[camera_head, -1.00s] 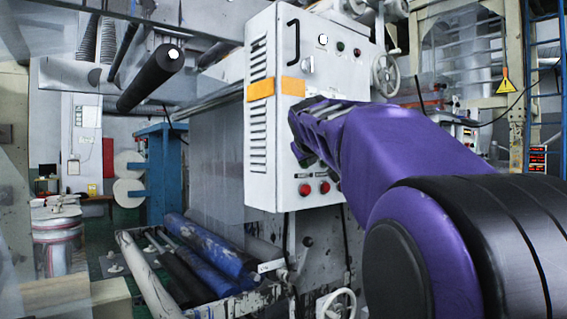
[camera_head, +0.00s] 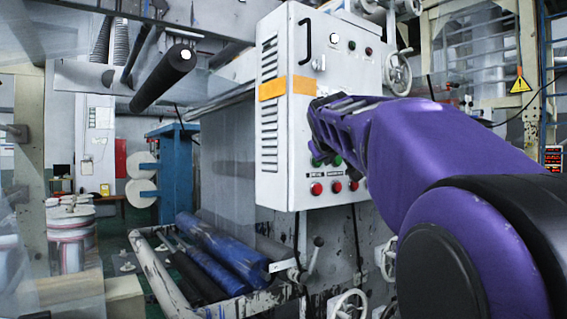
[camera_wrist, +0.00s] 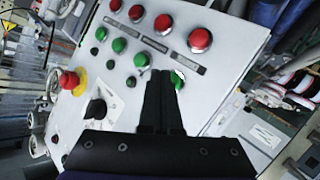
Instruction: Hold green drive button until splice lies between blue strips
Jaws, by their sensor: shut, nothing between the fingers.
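My gripper (camera_wrist: 160,76) is shut and empty in the wrist view. Its fingertips are at the button panel, right beside a green button (camera_wrist: 179,80) whose left part they cover. I cannot tell whether they touch or press it. More green buttons, one of them here (camera_wrist: 142,60), run in a row to the left. Which is the drive button I cannot read. In the head view my gripper (camera_head: 318,157) is in front of the white control cabinet (camera_head: 290,135). A translucent film web (camera_head: 228,165) hangs left of the cabinet. I cannot make out a splice or blue strips.
Several red buttons (camera_wrist: 200,40) line the panel beyond the green ones. A red emergency knob on yellow (camera_wrist: 69,79) and a black knob (camera_wrist: 95,109) are left. Blue rolls (camera_head: 225,250) lie in a frame below the web. A handwheel (camera_head: 398,73) is right of the cabinet.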

